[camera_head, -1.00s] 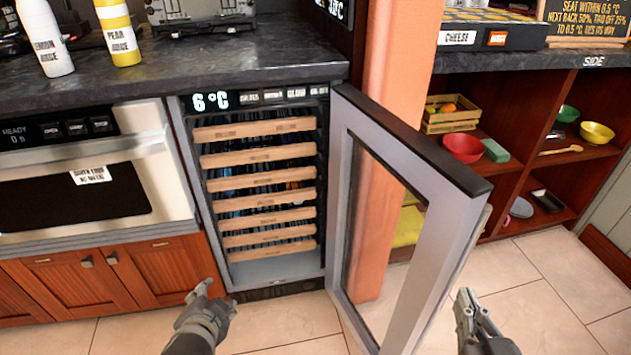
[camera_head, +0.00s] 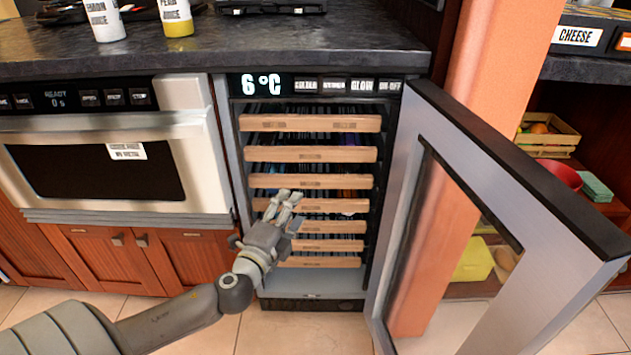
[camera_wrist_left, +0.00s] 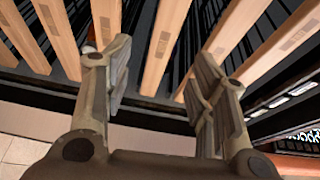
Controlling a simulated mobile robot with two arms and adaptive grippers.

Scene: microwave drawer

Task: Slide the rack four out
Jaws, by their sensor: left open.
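The drawer cabinet (camera_head: 312,303) holds several stacked wooden-front racks. Rack four (camera_head: 330,207), counted from the top, is a light wooden front level with my left gripper (camera_head: 288,198). All rack fronts appear pushed in, roughly in line. My left gripper is open and empty, in front of the left-middle part of the racks, hiding part of rack four and its neighbours. In the left wrist view, the open fingers (camera_wrist_left: 160,58) point at the rack fronts. One wooden front (camera_wrist_left: 165,40) shows between them; I cannot tell its number or any contact. My right gripper is out of view.
The cabinet's glass door (camera_head: 440,130) stands wide open on the right. A microwave oven (camera_head: 90,170) is to the left, above wooden cupboards (camera_head: 190,260). The dark countertop (camera_head: 230,50) overhangs above.

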